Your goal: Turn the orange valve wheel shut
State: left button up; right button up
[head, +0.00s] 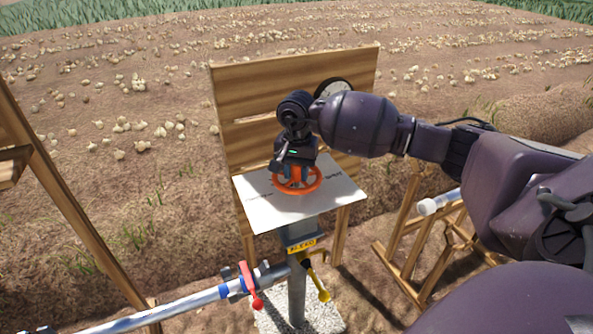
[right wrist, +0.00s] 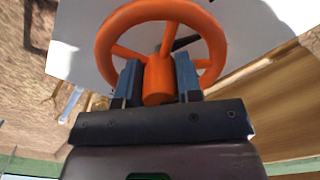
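The orange valve wheel (head: 317,184) lies flat over a white plate (head: 262,208) with small markings, in the middle of the head view. My right gripper (head: 296,172) reaches down onto it from above. In the right wrist view the wheel (right wrist: 103,45) shows its rim and spokes. The two blue-grey fingers of the right gripper (right wrist: 159,80) stand on either side of the wheel's thick orange middle part, close against it with no clear gap. The gripper hides part of the wheel in the head view. My left gripper is in neither view.
A wooden board (head: 240,90) with a round dial (head: 333,87) stands behind the plate. Below are a metal pipe with a red lever (head: 248,282) and a yellow lever (head: 318,284). Wooden frames stand left and right. Onions lie over the field behind.

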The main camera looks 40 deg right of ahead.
jog(key=shift+c, duration=0.7)
